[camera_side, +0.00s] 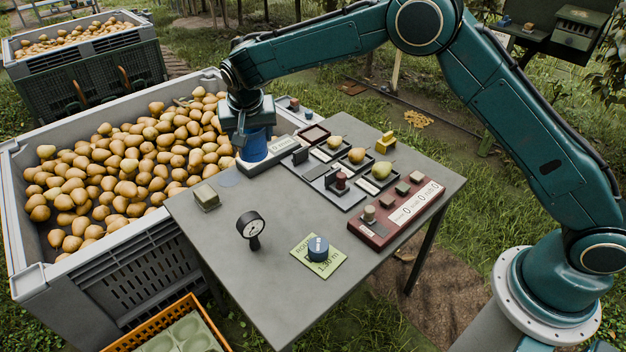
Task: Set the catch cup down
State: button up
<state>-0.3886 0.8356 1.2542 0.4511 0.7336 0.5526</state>
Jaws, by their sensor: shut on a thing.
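The catch cup looks like a blue cylinder (255,148), upright in my gripper (247,128) at the table's back left corner, beside the big crate of pears. My gripper points down and is shut on the cup's upper part. The cup's lower end is close to the grey table (215,232) and next to a long light block with a label (274,151). I cannot tell whether its base touches the table. A faint round mark (229,178) shows on the tabletop just in front of the cup.
The pear crate (75,262) adjoins the table's left side. Trays with pears (347,197) and a red panel (402,214) fill the right.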

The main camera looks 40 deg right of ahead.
jog(key=s+a+n, duration=0.1)
jog(key=s+a, duration=0.4)
jog(key=s, duration=0.3)
jog(key=s+a+n+y, duration=0.1)
jog(key=s+a, duration=0.4)
jog(key=s, duration=0.3)
jog(key=s+a+n, duration=0.1)
jog(key=s+a, duration=0.3)
jog(key=s, duration=0.4)
notch_tip(320, 180, down, 16)
jog(key=shift+a+f, duration=0.1)
jog(key=shift+a, duration=0.05)
jog(key=shift+f, duration=1.85)
jog(key=shift+f, duration=0.15)
jog(key=o, duration=1)
jog(key=shift+c, duration=0.2)
